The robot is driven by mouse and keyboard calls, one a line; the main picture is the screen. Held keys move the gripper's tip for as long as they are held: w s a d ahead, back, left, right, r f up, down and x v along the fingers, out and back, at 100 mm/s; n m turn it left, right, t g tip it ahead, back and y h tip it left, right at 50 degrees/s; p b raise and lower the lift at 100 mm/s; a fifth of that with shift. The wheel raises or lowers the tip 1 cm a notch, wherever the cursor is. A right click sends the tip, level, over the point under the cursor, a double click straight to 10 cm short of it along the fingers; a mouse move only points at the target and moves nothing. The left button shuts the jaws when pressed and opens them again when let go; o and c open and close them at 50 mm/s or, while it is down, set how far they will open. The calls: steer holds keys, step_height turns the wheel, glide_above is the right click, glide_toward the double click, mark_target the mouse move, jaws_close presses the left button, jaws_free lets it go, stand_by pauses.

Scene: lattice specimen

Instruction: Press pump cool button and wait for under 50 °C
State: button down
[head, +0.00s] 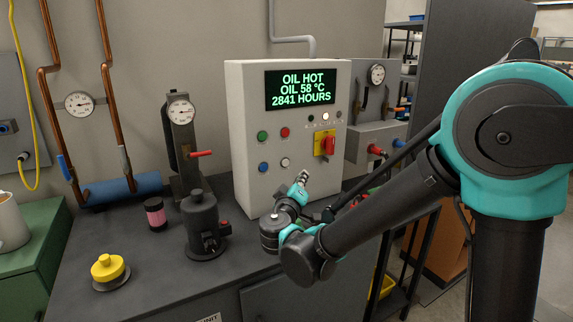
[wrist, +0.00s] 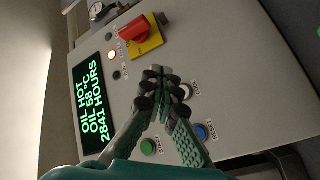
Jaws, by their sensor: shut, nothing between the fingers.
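The control box (head: 240,130) has a green-text display (head: 300,90) reading OIL HOT, OIL 58 °C, 2841 HOURS. The white button (head: 285,162) sits at the lower right of its button group; in the wrist view it shows as a pale button (wrist: 186,91) beside a label that looks like COOL. My gripper (head: 304,176) is shut and empty, in front of the panel just below and right of the white button. In the wrist view my fingertips (wrist: 160,88) lie beside that button and partly overlap it; contact cannot be told. The red button (head: 285,132) is hidden there by my fingers.
The green START button (wrist: 148,146) and blue RESET button (wrist: 202,132) are close by. A red rotary switch (head: 326,144) on a yellow plate and one lit lamp (head: 325,115) are above right. A black pump-like unit (head: 203,225) and yellow-topped knob (head: 107,268) stand left on the bench.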

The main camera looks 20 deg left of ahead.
steer(key=shift+w+a, duration=1.25)
steer(key=shift+a, duration=0.2)
steer(key=shift+w+a, duration=1.25)
steer(key=shift+a, duration=0.2)
steer(key=shift+w+a, duration=0.1)
steer(key=shift+w+a, duration=0.15)
steer(key=shift+a, duration=0.05)
steer(key=shift+w+a, duration=0.25)
steer(key=shift+a, duration=0.05)
steer(key=shift+s+d, duration=0.1)
stand_by(0.3)
steer(key=shift+s+d, duration=0.45)
steer(key=shift+d, duration=0.05)
steer(key=s+d, duration=0.1)
steer(key=d, duration=0.1)
steer(key=s+d, duration=0.2)
steer(key=shift+s, duration=0.1)
stand_by(0.5)
